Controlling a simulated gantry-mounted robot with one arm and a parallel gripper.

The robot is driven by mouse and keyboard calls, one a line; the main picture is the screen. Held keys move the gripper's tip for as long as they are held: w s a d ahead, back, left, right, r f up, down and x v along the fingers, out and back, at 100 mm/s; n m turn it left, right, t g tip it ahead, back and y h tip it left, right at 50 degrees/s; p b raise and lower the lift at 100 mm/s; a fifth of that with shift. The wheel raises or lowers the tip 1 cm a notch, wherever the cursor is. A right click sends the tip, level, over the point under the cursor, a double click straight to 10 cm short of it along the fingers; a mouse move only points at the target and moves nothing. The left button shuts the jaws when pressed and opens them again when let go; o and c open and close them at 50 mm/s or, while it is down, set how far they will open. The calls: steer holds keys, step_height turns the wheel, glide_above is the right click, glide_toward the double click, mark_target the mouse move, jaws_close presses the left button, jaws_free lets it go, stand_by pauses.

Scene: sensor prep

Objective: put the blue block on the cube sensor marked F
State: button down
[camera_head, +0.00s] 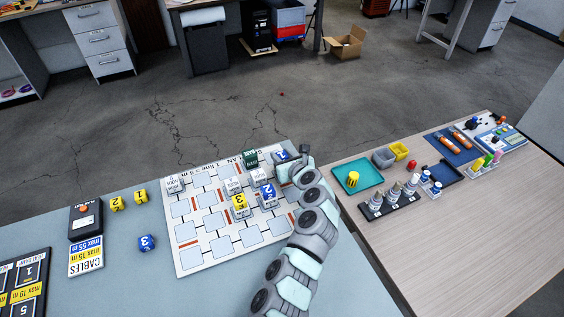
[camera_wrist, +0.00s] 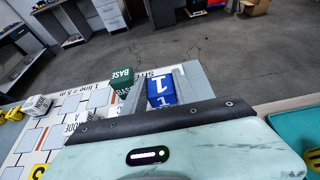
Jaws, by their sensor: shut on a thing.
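My gripper (camera_wrist: 157,88) is shut on a blue block (camera_wrist: 160,90) marked 1, with a finger on each side of it. In the head view the block (camera_head: 281,155) is at the far right corner of the white grid board (camera_head: 187,232); whether it touches the board I cannot tell. White cubes stand on the board: one at its far left corner (camera_head: 174,185), one near the middle (camera_head: 233,186) and one to the right of that (camera_head: 259,177). A letter F is not readable on any of them.
A green BASE block (camera_head: 250,158) stands close left of the held block. A blue block marked 3 (camera_head: 146,242) and yellow blocks (camera_head: 117,204) (camera_head: 140,196) lie left of the board. A wooden table (camera_head: 462,225) with trays and tools is at the right. The board's near squares look clear.

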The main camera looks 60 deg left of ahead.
steer(key=shift+f, duration=1.05)
steer(key=shift+f, duration=0.15)
steer(key=c, duration=1)
jaws_free()
steer(key=shift+o, duration=0.2)
steer(key=shift+r, duration=0.25)
steer(key=p+v, duration=0.2)
steer(key=v, duration=1)
steer(key=shift+p, duration=0.3)
